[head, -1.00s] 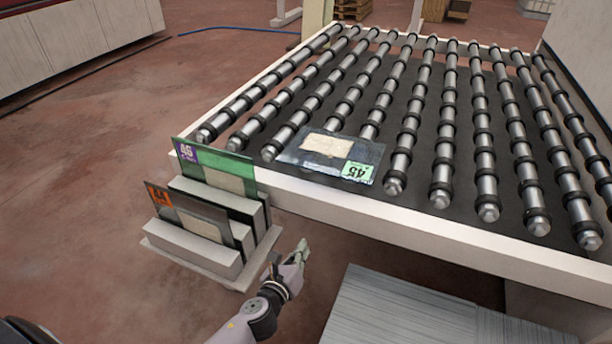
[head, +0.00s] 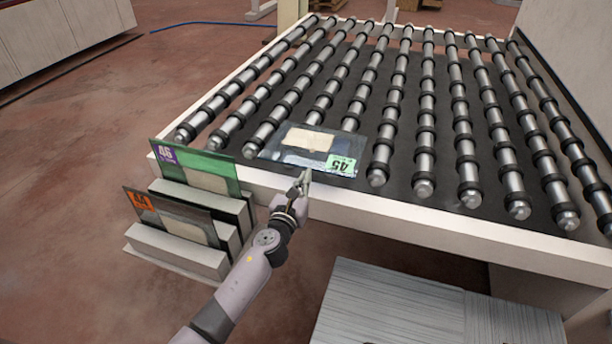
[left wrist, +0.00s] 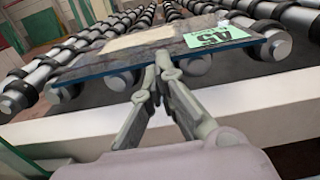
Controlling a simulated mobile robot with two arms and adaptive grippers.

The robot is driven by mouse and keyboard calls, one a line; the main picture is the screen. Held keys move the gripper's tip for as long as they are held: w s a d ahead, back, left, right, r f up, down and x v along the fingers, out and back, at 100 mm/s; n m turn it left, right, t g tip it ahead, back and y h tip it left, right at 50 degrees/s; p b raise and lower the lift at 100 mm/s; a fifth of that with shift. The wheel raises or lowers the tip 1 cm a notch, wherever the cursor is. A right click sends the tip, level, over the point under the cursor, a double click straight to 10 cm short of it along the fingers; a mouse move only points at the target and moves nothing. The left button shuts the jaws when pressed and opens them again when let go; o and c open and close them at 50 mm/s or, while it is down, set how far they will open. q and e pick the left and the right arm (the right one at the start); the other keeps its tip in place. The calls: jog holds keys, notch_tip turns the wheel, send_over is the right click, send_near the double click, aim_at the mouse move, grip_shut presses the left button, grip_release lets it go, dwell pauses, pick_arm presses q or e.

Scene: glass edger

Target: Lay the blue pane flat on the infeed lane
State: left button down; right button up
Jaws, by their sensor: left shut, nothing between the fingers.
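The blue pane (head: 282,157), dark glass with a blue edge, a beige patch and a green 45 label, lies flat across the rollers of the infeed lane (head: 420,212) at its near end. It also shows in the left wrist view (left wrist: 100,65), its blue edge facing me. My left gripper (head: 304,174) is shut and empty at the pane's near edge, above the white front rail. In the left wrist view the fingertips (left wrist: 161,58) overlap the pane's edge; I cannot tell whether they touch it. My right gripper is not in view.
A rack (head: 180,250) left of the lane's near corner holds an upright green-edged pane (head: 225,168) labelled 46 and a pane with an orange label (head: 180,216). A grey ribbed surface (head: 400,310) lies below the lane at the front. The rollers right of the pane are clear.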

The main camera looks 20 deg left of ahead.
aim_at(310, 165)
pick_arm(q)
jog(key=shift+w, duration=0.9)
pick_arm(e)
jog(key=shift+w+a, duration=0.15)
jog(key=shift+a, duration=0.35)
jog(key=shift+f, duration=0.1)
pick_arm(q)
jog(key=w+b, duration=0.1)
jog(key=w, duration=0.2)
jog(key=shift+w+b, duration=0.3)
jog(key=shift+b, duration=0.1)
jog(key=shift+w, duration=0.3)
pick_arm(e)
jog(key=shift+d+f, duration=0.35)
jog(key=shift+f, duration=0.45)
